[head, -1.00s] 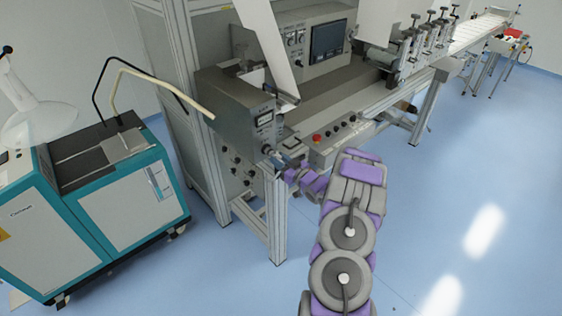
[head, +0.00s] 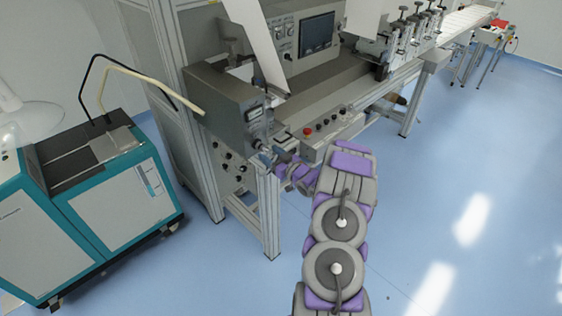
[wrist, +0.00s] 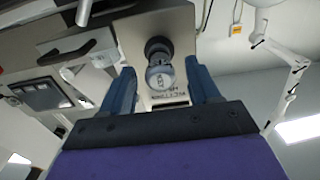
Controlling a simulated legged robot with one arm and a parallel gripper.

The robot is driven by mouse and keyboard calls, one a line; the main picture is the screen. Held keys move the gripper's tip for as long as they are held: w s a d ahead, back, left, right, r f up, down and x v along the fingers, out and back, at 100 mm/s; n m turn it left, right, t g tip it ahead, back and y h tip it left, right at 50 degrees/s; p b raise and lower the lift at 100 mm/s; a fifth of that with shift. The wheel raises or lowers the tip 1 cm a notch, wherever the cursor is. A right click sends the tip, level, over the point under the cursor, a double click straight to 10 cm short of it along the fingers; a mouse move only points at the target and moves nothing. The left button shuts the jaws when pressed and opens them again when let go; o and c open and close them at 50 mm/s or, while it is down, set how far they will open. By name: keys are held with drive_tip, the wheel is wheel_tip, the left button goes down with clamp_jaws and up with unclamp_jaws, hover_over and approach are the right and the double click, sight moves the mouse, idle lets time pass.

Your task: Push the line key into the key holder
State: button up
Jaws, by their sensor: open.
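In the wrist view a round silver piece with dark markings (wrist: 161,77), which looks like the line key, sits at a dark round fitting (wrist: 157,47) that looks like the key holder, on the face of a grey metal box. I cannot tell how deep the key sits. My gripper (wrist: 160,68) is open, with one blue finger on each side of the silver piece and visible gaps between. In the head view my gripper (head: 266,155) is at the lower front corner of the grey box (head: 228,108); the key is too small to make out there.
A control panel with a red button (head: 307,131) stands just right of my gripper. The machine frame's leg (head: 270,220) is below it. A teal and white cabinet (head: 120,210) stands at the left. The blue floor (head: 450,200) at the right is clear.

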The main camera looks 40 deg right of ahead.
drive_tip(key=s+d+p, duration=0.1)
drive_tip(key=s+p, duration=0.1)
drive_tip(key=s, duration=1.5)
drive_tip(key=shift+d, duration=0.25)
drive_tip(key=w+a+r+n+g+h, duration=0.1)
drive_tip(key=w+a+r+g+h, duration=0.2)
drive_tip(key=w+g, duration=0.35)
drive_tip(key=s+a+r+m+g+h, duration=0.1)
drive_tip(key=s+a+r+g, duration=0.15)
drive_tip(key=a+r, duration=0.2)
drive_tip(key=s+a+r+g+h, duration=0.1)
drive_tip(key=s+a+r+g, duration=0.15)
drive_tip(key=r, duration=0.25)
drive_tip(key=s+a+r+g+y, duration=0.1)
drive_tip(key=s+a+r+g, duration=0.3)
drive_tip(key=s+a, duration=0.9)
drive_tip(key=s+a+r+g+y, duration=0.2)
drive_tip(key=s+a+r+g, duration=0.2)
drive_tip(key=s+a, duration=1)
drive_tip(key=s, duration=0.3)
drive_tip(key=shift+s+a+r+m, duration=0.15)
drive_tip(key=shift+s+a+m, duration=0.1)
drive_tip(key=shift+s+m, duration=0.15)
